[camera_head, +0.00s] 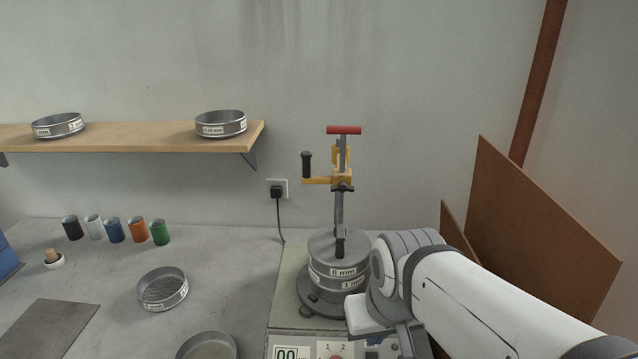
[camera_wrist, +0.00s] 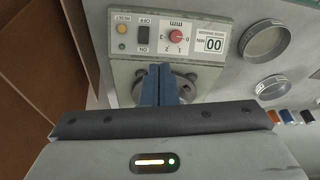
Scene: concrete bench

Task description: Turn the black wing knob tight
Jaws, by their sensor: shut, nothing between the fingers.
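The black wing knob (camera_head: 343,188) appears to be the small dark piece on the upright rod of the sieve shaker, just below the yellow clamp (camera_head: 343,178). Its exact angle is too small to tell. A red bar handle (camera_head: 344,130) tops the rod. The stacked sieves (camera_head: 338,262) stand under it on the shaker's round base. My gripper shows in the wrist view as two blue fingers (camera_wrist: 161,84), shut and empty, in front of the shaker base and below the control panel (camera_wrist: 168,40). I cannot make out the knob there. In the head view the fingertips are hidden.
A black upright grip (camera_head: 307,164) sticks out left of the clamp. Loose sieves (camera_head: 162,288) and several coloured cups (camera_head: 115,230) are on the bench at left. A shelf (camera_head: 150,136) holds two sieves. Brown boards (camera_head: 535,220) lean at right, near my arm.

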